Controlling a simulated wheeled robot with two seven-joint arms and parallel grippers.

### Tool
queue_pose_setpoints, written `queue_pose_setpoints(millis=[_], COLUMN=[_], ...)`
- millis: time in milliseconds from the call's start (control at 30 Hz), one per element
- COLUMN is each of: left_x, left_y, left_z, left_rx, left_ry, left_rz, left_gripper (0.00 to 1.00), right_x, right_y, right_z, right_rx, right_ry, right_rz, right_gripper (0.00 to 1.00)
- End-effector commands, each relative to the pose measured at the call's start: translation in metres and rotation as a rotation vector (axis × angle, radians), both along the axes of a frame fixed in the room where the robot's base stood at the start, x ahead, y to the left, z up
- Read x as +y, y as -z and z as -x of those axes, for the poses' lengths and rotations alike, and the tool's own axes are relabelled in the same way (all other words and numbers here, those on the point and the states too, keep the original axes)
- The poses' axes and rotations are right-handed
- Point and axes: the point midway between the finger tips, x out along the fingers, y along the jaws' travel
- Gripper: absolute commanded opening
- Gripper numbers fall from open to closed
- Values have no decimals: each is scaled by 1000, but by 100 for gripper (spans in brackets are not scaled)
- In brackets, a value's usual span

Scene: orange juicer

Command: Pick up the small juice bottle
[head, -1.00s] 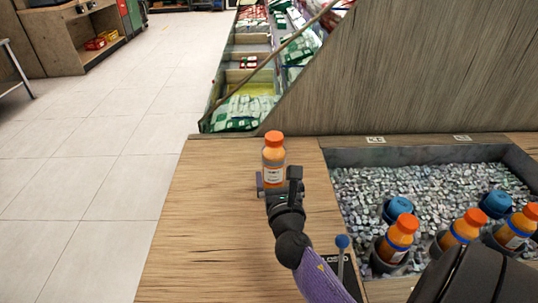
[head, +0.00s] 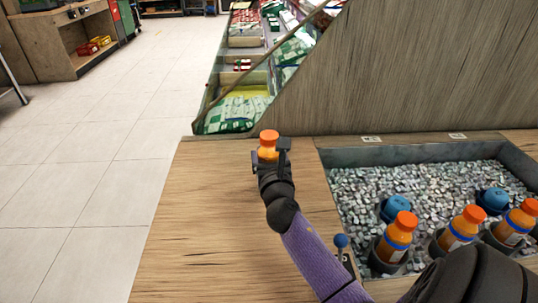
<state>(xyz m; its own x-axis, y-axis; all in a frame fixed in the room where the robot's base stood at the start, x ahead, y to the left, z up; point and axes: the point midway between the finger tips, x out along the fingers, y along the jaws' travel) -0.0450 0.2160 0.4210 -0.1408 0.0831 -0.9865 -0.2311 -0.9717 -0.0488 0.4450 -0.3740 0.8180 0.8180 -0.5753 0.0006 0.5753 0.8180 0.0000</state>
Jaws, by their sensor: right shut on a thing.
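A small juice bottle (head: 268,139) with an orange cap stands upright at the far part of the wooden counter (head: 200,215). My right gripper (head: 270,158) is shut on this bottle, with a finger on each side of it. The gripper and wrist hide the bottle's lower part, so I cannot tell whether its base touches the counter. My left gripper is not in view.
A sunken tray of ice (head: 370,190) lies to the right, holding several orange-capped bottles (head: 396,237) and blue-capped ones (head: 492,200). A blue-knobbed lever (head: 341,241) stands near my forearm. A wooden panel (head: 410,70) rises behind. The counter's left side is clear.

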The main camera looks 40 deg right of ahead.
Motion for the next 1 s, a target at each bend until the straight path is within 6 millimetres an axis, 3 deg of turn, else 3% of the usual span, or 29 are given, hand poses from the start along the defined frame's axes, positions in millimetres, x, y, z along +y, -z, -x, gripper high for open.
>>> queue_pose_setpoints(millis=[100,300,367,533,700,867,1000], left_x=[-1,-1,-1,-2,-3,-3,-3], left_y=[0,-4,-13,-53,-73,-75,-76], left_z=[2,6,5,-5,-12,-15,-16], left_rx=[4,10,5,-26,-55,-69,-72], left_ry=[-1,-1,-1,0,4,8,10], left_rz=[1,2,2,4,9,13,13], left_gripper=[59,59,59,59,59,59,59], right_x=[0,0,0,0,0,3,32], right_y=[0,-4,-17,-70,-99,-102,-101], right_z=[0,0,0,0,0,0,7], right_rx=[0,-1,-4,-8,-5,-1,1], right_ry=[0,0,0,-1,-2,-8,-83], right_rz=[0,0,1,3,1,0,-1], right_gripper=[0,0,0,0,0,0,0])
